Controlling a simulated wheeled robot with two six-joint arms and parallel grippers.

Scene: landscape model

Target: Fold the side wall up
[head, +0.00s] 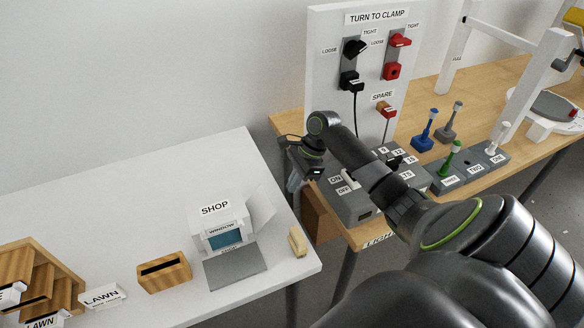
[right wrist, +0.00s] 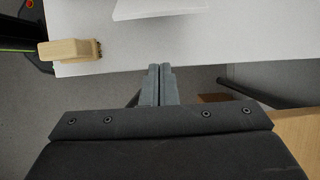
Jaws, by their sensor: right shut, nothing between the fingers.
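A small white model house labelled SHOP (head: 218,222) stands on the white table, with a teal window front. A thin white side wall (head: 262,208) leans outward from its right side, tilted. A white panel edge (right wrist: 160,9) shows at the top of the right wrist view, probably that wall. A grey flat panel (head: 235,267) lies in front of the house. My right gripper (head: 293,184) is shut and empty, right of the side wall and apart from it. Its fingertips (right wrist: 160,68) show together by the table edge in the wrist view. My left gripper is not in view.
A small wooden piece (head: 298,241) lies near the white table's (head: 110,215) right edge. A slotted wooden block (head: 164,272) and a LAWN sign (head: 103,296) stand to the left. A wooden bench (head: 285,122) with switches and a clamp board (head: 335,95) is at the right.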

